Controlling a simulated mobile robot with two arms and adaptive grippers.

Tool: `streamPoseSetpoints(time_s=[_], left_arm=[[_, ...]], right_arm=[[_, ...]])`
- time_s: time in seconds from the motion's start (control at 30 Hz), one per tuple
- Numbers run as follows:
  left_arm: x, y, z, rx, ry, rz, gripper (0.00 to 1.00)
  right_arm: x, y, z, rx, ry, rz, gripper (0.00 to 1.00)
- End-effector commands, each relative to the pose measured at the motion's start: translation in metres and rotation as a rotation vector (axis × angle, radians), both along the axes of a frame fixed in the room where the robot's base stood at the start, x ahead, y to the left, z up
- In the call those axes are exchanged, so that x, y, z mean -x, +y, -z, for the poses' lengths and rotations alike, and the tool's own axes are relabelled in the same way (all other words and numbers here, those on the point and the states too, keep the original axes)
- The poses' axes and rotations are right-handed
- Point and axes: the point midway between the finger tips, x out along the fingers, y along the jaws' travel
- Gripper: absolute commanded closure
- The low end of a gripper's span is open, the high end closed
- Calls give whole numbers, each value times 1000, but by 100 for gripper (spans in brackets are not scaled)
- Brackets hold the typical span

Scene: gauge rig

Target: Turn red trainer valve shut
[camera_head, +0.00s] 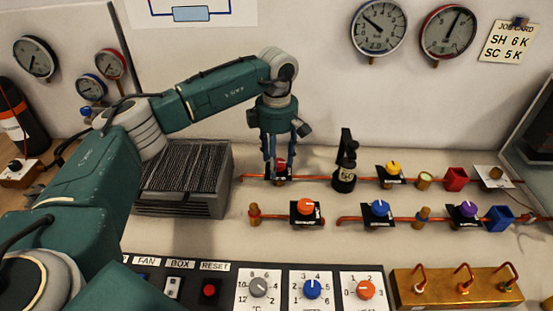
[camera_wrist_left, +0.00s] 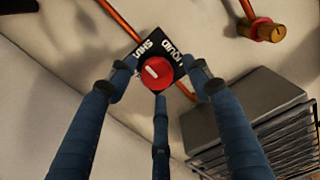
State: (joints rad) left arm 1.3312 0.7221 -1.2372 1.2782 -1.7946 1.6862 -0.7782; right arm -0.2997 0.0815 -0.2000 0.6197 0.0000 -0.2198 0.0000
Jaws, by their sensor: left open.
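The red trainer valve (camera_head: 281,163) is a red knob on a black plate, set on a copper pipe at the back of the bench. My left gripper (camera_head: 279,160) points down over it, and its blue fingers partly hide it in the head view. In the left wrist view, the red knob (camera_wrist_left: 155,72) shows a pale bar mark and sits among the spread fingers of the gripper (camera_wrist_left: 160,76). White lettering shows on the black plate (camera_wrist_left: 180,55) beside the knob. The gripper is open; I cannot tell whether any finger touches the knob. My right gripper is not in view.
A black fitting (camera_head: 345,165) stands close to the right of the gripper. A yellow-knobbed valve (camera_head: 393,168) is farther right. Orange (camera_head: 305,206), blue (camera_head: 379,208) and purple (camera_head: 467,209) valves line the front pipe. A grey ribbed box (camera_head: 190,205) is at left, below my arm.

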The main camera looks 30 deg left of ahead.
Motion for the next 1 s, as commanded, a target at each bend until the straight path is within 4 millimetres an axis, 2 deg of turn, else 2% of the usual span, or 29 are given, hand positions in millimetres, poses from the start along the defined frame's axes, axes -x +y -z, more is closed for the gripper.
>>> streamPoseSetpoints(time_s=[0.17, 0.5, 0.7, 1.0], left_arm=[[-1, -1, -11, 2, -5, 1, 50], [-1, 1, -81, 3, -5, -1, 50], [0, 2, -110, 1, -2, -2, 50], [1, 2, -120, 0, 1, -2, 50]], right_arm=[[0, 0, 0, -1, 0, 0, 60], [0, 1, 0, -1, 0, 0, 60], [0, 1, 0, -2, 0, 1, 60], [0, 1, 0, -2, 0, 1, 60]])
